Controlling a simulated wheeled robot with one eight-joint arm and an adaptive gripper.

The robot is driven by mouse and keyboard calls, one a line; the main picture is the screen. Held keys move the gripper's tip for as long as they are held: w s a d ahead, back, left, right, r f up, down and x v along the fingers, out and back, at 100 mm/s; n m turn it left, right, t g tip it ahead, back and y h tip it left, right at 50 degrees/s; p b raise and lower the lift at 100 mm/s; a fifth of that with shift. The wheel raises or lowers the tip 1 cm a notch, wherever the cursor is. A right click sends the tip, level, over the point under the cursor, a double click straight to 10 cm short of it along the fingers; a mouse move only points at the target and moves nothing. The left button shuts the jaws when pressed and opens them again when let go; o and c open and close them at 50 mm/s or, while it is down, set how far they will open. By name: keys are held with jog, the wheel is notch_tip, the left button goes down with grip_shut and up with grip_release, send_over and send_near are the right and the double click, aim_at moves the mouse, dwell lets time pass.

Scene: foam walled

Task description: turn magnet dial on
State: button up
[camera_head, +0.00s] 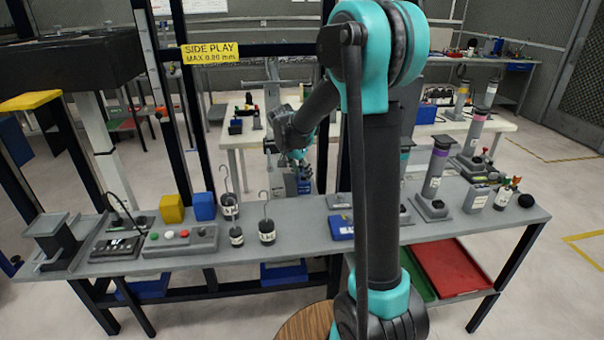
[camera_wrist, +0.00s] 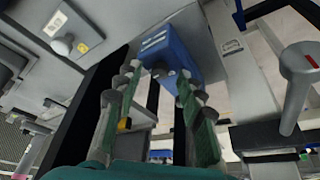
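My gripper (camera_wrist: 157,78) is open in the wrist view, its two green-padded fingers apart with nothing between them that I can see held. A blue block (camera_wrist: 172,52) with a dark round knob (camera_wrist: 162,72) on its face shows just beyond the fingertips. I cannot tell whether the fingers touch it. No label names the magnet dial; this knob may be it, and its setting is not readable. In the head view my gripper (camera_head: 302,172) is small and partly hidden at the back edge of the grey bench (camera_head: 300,232), near a blue thing (camera_head: 304,186).
A grey lever with a red mark (camera_wrist: 301,72) stands right of the fingers in the wrist view; a grey plate with a knob (camera_wrist: 62,45) is upper left. On the bench are hooked weights (camera_head: 266,231), a button box (camera_head: 182,239), and a post with a purple band (camera_head: 436,170).

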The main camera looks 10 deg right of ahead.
jog(key=v, duration=0.7)
jog(key=shift+s, duration=0.15)
